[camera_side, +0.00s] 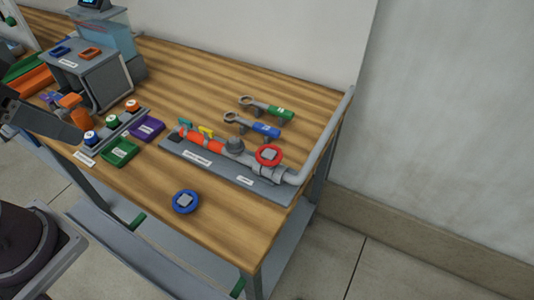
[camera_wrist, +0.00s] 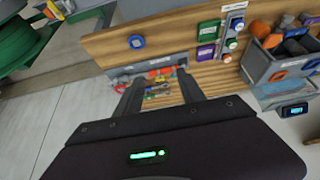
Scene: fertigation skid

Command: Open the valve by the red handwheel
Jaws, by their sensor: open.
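The red handwheel (camera_side: 268,155) sits on the right end of a grey pipe assembly on a base plate (camera_side: 262,188) near the table's right front. A small red patch (camera_wrist: 120,88) beside the left finger in the wrist view seems to be the same wheel, partly hidden. The pipe has an orange-red section (camera_side: 203,142) and a grey dome-shaped part (camera_side: 234,146). My gripper (camera_wrist: 160,76) is open and empty, its two dark fingers spread in the wrist view. It is well apart from the wheel. In the side view only dark parts of my arm show at the left.
A loose blue handwheel (camera_side: 185,201) lies near the front edge. Blue (camera_side: 252,125) and green (camera_side: 267,108) handled wrenches lie behind the pipe. Green (camera_side: 120,151) and purple (camera_side: 147,128) trays and a button strip (camera_side: 112,122) stand left. Bare wood lies around the blue wheel.

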